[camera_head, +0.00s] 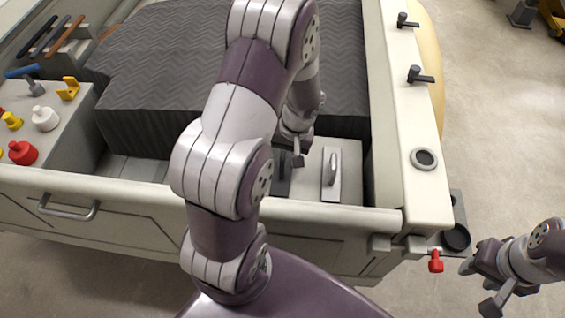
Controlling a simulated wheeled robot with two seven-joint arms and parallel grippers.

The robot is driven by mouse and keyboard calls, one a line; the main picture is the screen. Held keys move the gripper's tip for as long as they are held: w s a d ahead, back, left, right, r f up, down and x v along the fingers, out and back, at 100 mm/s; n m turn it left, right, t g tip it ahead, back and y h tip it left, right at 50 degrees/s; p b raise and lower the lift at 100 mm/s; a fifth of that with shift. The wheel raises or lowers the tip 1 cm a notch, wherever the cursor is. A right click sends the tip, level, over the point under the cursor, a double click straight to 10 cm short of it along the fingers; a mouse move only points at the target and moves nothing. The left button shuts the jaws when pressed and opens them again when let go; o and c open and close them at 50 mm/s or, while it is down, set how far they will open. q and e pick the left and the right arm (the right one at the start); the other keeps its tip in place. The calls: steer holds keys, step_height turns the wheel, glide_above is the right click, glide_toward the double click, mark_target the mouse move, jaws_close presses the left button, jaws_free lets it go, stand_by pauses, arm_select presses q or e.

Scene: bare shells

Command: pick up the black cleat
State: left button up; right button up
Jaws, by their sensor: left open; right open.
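Two small black fittings stand on the pale right-hand rail, a far one (406,21) and a nearer one (418,76); either could be a cleat. A dark flat piece (283,172) lies on the pale floor just below my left gripper (291,158); its shape is mostly hidden, and I cannot tell whether it is the black cleat. My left gripper points down, open, inside the truck bed behind its near wall; my forearm hides part of it. I cannot tell whether it touches the dark piece. My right gripper (478,287) is open and empty outside the bed, at lower right.
A plate with an upright metal handle (332,172) sits right of my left gripper. Dark ribbed blocks (200,70) fill the bed behind. The near wall (330,240) rises in front.

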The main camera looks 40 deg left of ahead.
arm_select(q)
steer(key=shift+w+a+f, duration=0.1)
steer(key=shift+a+f, duration=0.05)
steer(key=shift+f, duration=0.45)
steer(key=shift+w+a+f, duration=0.1)
steer(key=shift+f, duration=0.5)
steer(key=shift+s+r, duration=0.1)
steer(key=shift+s, duration=0.1)
jaws_close()
